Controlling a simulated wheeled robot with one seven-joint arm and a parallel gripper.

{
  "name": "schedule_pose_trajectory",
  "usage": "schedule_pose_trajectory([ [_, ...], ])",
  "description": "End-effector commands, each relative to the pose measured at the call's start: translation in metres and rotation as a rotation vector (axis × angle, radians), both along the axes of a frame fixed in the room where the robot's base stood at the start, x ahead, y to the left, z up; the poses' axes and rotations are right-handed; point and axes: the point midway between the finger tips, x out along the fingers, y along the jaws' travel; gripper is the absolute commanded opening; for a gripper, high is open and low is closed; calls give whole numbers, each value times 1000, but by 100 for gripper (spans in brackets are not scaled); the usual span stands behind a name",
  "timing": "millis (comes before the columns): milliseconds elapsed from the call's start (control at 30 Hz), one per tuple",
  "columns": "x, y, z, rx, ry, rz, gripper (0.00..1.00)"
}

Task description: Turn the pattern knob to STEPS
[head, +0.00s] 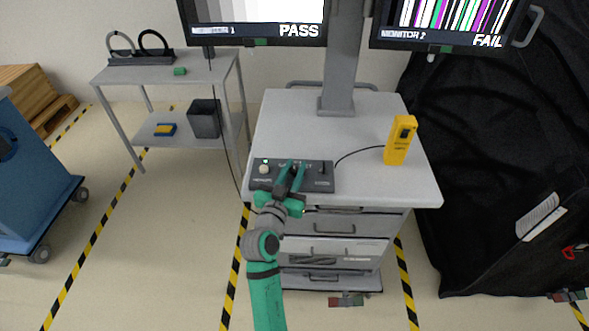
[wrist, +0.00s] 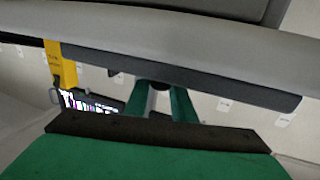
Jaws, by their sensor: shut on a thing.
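The dark pattern box (head: 320,176) lies on the front left of the grey cart top, with a pale round knob (head: 264,169) at its left end. My gripper (head: 294,168) reaches over the middle of the box from the front, its green fingers shut on the pattern knob. The fingers hide most of that knob in the head view; in the wrist view it is a small dark shape (wrist: 160,86) between the fingertips (wrist: 160,92). The knob's setting and the box's labels are too small or hidden to read.
A yellow handheld device (head: 399,142) stands on the cart (head: 350,110) right of the box, joined by a black cable. Two monitors hang above: the left (head: 258,12) reads PASS with grey steps, the right (head: 445,18) reads FAIL with coloured stripes. A side table (head: 190,70) stands left.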

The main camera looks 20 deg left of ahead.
Motion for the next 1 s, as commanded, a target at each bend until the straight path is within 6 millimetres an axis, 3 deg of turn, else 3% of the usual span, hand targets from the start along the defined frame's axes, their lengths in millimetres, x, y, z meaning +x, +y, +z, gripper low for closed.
schedule_pose_trajectory([
  [400, 0, 2, -1, 0, 2, -103, 1],
  [933, 0, 2, -2, -1, 4, -118, 1],
  [967, 0, 2, -2, -1, 4, -117, 28],
  [1000, 0, 2, -2, -1, 4, -117, 37],
])
